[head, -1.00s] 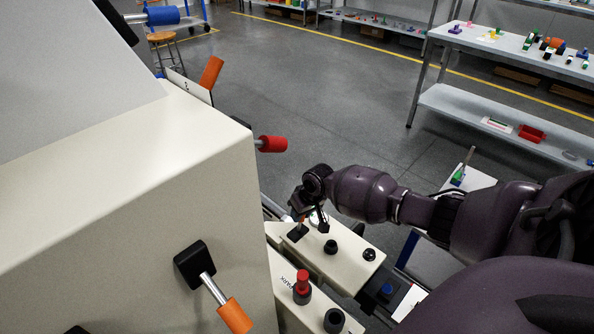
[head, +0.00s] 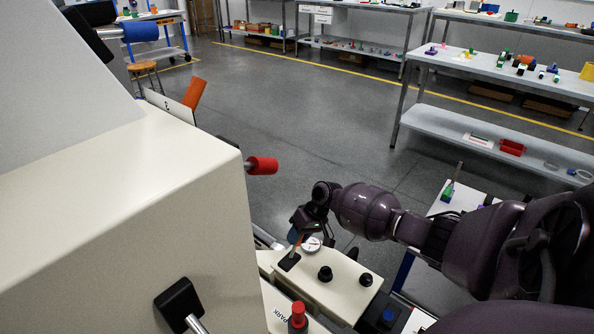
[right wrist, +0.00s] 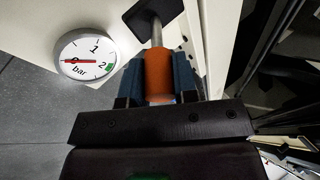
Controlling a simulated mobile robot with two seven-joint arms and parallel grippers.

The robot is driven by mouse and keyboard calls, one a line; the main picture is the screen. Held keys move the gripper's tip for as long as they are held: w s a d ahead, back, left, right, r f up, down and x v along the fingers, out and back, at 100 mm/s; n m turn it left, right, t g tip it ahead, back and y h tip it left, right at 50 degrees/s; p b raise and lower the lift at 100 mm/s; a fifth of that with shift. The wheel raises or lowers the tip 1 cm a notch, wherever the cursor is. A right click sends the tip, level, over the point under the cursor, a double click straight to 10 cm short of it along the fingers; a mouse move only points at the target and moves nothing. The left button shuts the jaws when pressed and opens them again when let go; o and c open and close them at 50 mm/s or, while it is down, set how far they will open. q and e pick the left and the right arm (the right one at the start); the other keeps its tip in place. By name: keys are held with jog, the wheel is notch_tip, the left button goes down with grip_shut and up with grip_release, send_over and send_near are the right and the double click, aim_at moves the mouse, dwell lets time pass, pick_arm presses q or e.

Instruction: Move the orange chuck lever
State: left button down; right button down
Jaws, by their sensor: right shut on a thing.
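The orange lever handle (right wrist: 158,75) sits between the two blue fingers of my right gripper (right wrist: 156,82) in the right wrist view. The fingers are shut on it from both sides. Its grey rod runs up to a black mount (right wrist: 152,20) on the cream panel. In the head view my right gripper (head: 297,238) is low over the cream panel box (head: 328,290), just above the black mount (head: 289,262). Most of the handle is hidden there by the gripper. My left gripper is not in view.
A round gauge (right wrist: 86,59) is beside the gripper, its needle near 0. Black knobs (head: 325,273) and a red button (head: 298,314) are close by. A red handle (head: 262,165) sticks out from the large cream housing (head: 120,220). Shelves (head: 490,75) stand far back.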

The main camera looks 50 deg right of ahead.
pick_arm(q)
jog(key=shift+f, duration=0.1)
pick_arm(e)
jog(key=shift+f, duration=0.1)
jog(key=c, duration=0.9)
grip_release()
jog(key=shift+r, duration=0.2)
pick_arm(q)
jog(key=p, duration=0.1)
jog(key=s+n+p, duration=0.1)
jog(key=p, duration=0.1)
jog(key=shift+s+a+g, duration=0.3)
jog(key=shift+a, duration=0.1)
pick_arm(e)
jog(key=v, duration=1)
jog(key=shift+d+r, duration=0.1)
jog(key=shift+r, duration=0.15)
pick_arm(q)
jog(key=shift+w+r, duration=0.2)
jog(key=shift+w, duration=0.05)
